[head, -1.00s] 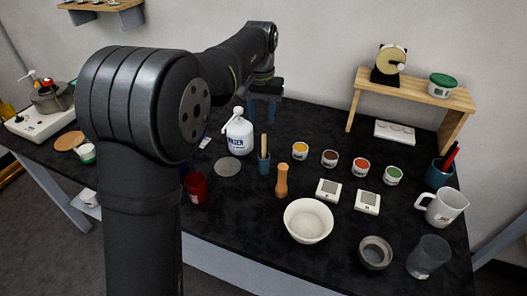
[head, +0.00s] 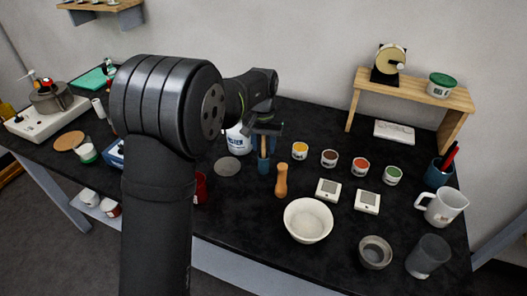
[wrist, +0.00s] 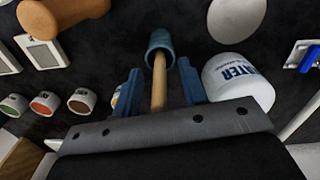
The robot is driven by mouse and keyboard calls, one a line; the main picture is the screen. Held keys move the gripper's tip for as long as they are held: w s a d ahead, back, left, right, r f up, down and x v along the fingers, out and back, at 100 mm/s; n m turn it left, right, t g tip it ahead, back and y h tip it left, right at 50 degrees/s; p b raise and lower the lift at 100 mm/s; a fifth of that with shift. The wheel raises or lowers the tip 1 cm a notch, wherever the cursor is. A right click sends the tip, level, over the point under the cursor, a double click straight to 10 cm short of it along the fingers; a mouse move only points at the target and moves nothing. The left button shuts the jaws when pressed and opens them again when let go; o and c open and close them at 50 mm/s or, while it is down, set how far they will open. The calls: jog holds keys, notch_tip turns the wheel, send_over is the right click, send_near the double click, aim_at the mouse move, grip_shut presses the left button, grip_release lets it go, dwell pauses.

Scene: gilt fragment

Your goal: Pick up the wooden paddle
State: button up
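The wooden paddle (head: 264,146) stands upright in a small blue cup (head: 263,168), its lower end hidden inside. In the wrist view its pale wooden handle (wrist: 159,82) runs out of the blue cup (wrist: 160,41) toward my gripper's palm. My gripper (wrist: 160,72) is open, with one blue finger on each side of the handle and a visible gap on both sides. In the head view my gripper (head: 265,146) is over the cup, at the upper part of the handle.
A white water bottle (wrist: 238,80) stands close beside one finger. A wooden pestle-like object (head: 281,180) is right of the cup, and a grey disc (head: 228,166) lies left. Several small paint pots, including a yellow one (head: 300,151), stand to the right.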

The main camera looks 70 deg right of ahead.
grip_shut()
